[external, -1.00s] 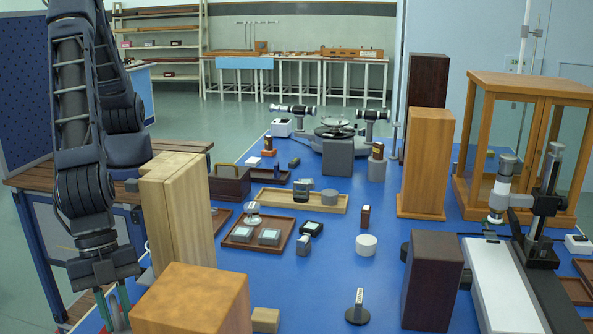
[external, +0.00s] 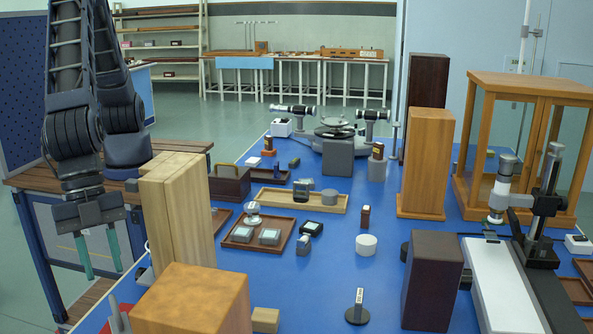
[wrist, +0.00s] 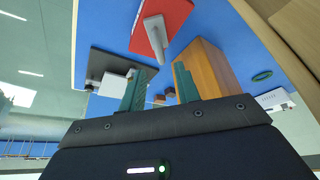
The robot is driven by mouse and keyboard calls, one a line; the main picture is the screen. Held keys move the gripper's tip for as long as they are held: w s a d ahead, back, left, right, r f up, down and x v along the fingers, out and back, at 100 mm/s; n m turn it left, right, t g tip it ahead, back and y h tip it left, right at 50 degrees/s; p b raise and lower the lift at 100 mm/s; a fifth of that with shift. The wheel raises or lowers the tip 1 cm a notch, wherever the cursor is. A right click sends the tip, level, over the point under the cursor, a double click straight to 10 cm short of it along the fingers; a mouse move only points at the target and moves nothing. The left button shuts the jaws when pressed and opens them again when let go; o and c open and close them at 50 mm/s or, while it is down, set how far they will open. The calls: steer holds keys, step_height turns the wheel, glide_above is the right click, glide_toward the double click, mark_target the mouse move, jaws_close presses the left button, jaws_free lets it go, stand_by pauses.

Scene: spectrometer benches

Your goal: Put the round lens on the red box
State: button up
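A red box (wrist: 176,14) shows at the top of the wrist view; a red edge (external: 125,322) shows at the lower left in the external view, mostly behind a wooden block. A grey piece (wrist: 153,30) with a rod-like part stands at the red box in the wrist view; its grey tip (external: 113,304) also shows externally. I cannot tell whether this is the round lens, or whether it rests on the box. My gripper (external: 104,273) is open and empty, raised above and left of the red box, with its green fingers apart (wrist: 164,70).
Wooden blocks (external: 197,299) and a tall pale block (external: 178,215) stand just right of my gripper. A brown tray (external: 233,241) holds small items. A dark-green ring (wrist: 262,76) lies on the blue surface. A white cylinder (external: 366,245) stands mid-table with bare blue around it.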

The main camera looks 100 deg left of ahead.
steer(key=v, duration=0.3)
stand_by(0.6)
